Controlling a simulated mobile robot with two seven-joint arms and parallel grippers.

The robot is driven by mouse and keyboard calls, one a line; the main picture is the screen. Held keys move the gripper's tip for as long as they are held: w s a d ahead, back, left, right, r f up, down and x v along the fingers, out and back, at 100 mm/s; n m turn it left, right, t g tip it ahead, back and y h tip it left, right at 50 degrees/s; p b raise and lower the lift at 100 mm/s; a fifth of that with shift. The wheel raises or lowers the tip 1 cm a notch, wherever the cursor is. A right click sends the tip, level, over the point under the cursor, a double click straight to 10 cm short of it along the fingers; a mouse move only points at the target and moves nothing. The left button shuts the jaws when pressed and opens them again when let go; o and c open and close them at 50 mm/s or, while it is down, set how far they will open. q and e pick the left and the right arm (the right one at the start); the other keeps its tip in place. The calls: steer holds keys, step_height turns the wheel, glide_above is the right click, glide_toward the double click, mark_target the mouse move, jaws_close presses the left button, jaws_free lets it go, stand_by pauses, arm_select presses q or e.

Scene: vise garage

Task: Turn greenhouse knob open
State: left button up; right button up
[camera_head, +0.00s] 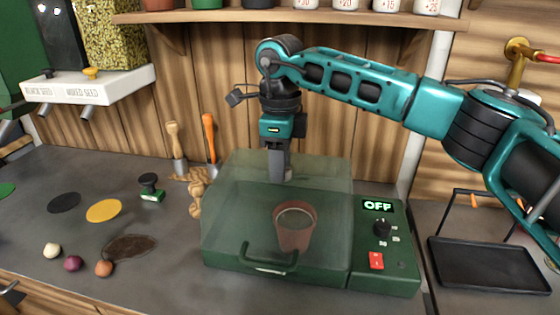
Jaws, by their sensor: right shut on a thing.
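The greenhouse (225,262) is a dark green base with a clear lid (232,200), which is down, and a front handle (268,268). A terracotta pot (295,230) stands inside. The black knob (382,228) is on the panel at the greenhouse's right, under a display (378,206) reading OFF. My right gripper (280,176) points down at the top of the lid, left of and behind the knob, apart from it. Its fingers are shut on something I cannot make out. My left gripper is not in view.
A red switch (376,261) sits below the knob. A black tray (488,265) lies at right. A green stamp (151,188), wooden-handled tools (175,150) and bulbs (73,263) are at left. A shelf (240,16) crosses above; my right arm spans the upper right.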

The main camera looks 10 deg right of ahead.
steer(key=o, duration=1)
steer(key=shift+r, duration=0.1)
step_height(320, 180, up, 13)
steer(key=shift+f, duration=0.2)
